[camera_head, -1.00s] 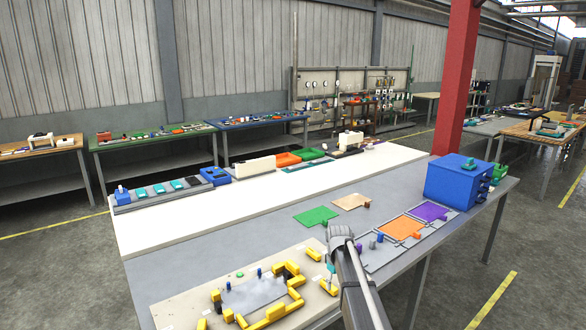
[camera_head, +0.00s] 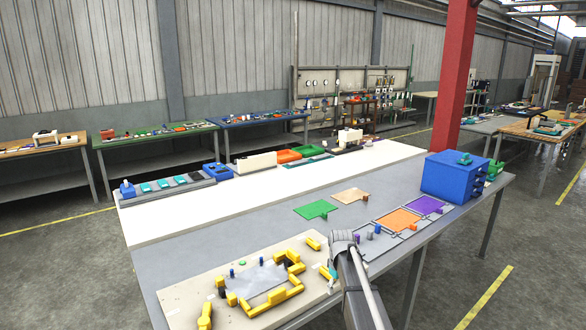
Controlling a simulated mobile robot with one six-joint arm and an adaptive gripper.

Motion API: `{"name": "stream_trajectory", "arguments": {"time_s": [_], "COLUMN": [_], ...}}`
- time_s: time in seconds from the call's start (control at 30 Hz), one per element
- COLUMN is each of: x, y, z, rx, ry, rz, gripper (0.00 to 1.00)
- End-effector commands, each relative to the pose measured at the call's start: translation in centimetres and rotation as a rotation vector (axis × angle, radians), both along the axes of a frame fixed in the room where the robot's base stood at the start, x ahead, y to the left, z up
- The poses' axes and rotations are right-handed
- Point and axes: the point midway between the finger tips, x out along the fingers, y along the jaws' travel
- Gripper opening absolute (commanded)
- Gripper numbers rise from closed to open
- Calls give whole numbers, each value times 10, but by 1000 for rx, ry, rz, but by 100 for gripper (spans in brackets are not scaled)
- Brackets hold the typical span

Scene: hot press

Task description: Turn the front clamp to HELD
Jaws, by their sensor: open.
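A pale fixture board (camera_head: 190,288) lies at the near end of the grey bench. A thin grey plate (camera_head: 258,279) lies on it, ringed by several yellow blocks and clamps. One long yellow piece (camera_head: 277,297) runs along the plate's near edge. Another yellow piece (camera_head: 205,315) stands at the board's near left, and one (camera_head: 313,242) lies at the far right. A yellow and teal piece (camera_head: 325,272) is just left of my arm. I cannot tell which is the front clamp or read any HELD mark. My arm rises at bottom centre; my gripper does not show.
Behind the board lie a green sheet (camera_head: 315,209) and a tan sheet (camera_head: 350,195). Right of my arm are an orange panel (camera_head: 397,220), a purple panel (camera_head: 425,205) and a blue box (camera_head: 455,178). Bare grey bench (camera_head: 240,237) lies behind the board.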

Motion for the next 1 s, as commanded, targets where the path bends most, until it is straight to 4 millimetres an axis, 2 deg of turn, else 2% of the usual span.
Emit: {"name": "stream_trajectory", "arguments": {"time_s": [0.03, 0.23, 0.37, 0.47, 0.7, 0.8, 0.9, 1.0], "x": [-11, -42, -70, -101, -193, -223, -245, -256], "y": [-1, -5, -7, -10, -17, -19, -21, -21], "z": [-5, -16, -27, -38, -71, -81, -88, -91], "rx": [0, 0, -1, -1, -1, -1, -1, -1], "ry": [0, 0, 1, 1, 1, 1, 1, 1], "rz": [-14, -81, -142, -204, -409, -484, -540, -575], "gripper": [70, 70, 70, 70, 70, 70, 70, 70]}}
